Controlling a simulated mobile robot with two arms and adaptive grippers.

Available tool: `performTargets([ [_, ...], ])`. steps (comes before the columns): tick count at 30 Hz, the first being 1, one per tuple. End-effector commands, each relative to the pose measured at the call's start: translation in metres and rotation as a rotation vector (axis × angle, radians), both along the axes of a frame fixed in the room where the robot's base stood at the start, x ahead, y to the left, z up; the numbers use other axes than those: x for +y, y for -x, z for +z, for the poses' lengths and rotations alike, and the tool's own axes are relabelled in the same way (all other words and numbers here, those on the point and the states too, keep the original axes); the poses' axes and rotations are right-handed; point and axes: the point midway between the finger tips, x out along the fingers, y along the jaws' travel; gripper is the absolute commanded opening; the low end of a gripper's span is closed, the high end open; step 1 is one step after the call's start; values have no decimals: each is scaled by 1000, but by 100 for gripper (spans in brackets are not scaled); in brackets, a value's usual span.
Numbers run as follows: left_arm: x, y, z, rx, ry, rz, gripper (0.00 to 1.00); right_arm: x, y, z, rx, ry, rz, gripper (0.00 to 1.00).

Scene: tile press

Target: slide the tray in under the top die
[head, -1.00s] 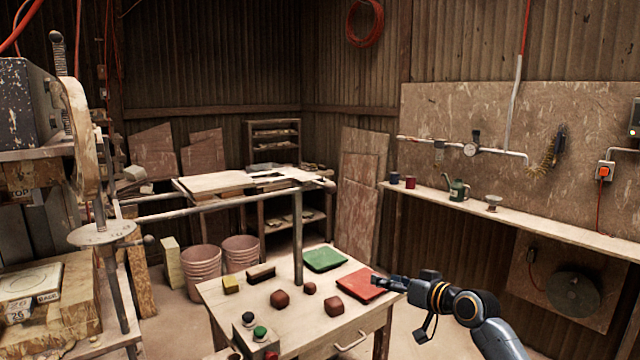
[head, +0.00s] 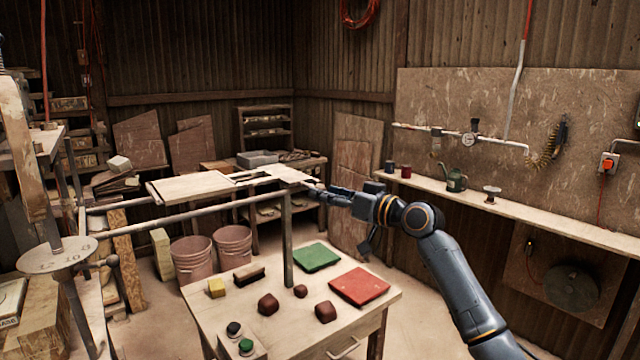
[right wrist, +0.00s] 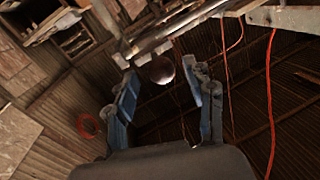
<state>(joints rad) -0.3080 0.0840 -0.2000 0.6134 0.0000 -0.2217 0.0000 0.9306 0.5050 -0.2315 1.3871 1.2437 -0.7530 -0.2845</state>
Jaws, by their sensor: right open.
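The tray (head: 195,188) is a flat, pale wooden board with a cut-out toward its right end. It lies across two long rails, to the right of the press and well apart from it. My right gripper (head: 316,190) is at the tray's right end, with its fingers pointing left. The top die is outside the head view now; only part of the press (head: 20,150) shows at the left edge. My left gripper is not in view.
A workbench (head: 215,318) below the rails carries a green tile (head: 316,257), a red tile (head: 359,287), several lumps and a button box (head: 242,345). An upright post (head: 287,225) supports the rails. Two buckets (head: 191,262) stand behind. A wall shelf (head: 520,213) runs along the right.

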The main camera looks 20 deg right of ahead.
Motion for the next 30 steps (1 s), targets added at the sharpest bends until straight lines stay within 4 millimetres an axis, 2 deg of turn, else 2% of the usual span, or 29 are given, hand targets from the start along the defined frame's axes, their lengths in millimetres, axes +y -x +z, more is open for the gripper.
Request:
performTargets([
  [3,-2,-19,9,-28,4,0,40,9,-14,2,0,-1,1,54],
  [6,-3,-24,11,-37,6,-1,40,12,-21,1,1,-1,0,54],
  [17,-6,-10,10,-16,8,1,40,15,-24,0,-1,2,-1,54],
  [25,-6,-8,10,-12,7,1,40,14,-24,-1,0,1,-1,0],
  [30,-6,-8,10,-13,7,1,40,14,-24,-1,0,1,-1,0],
])
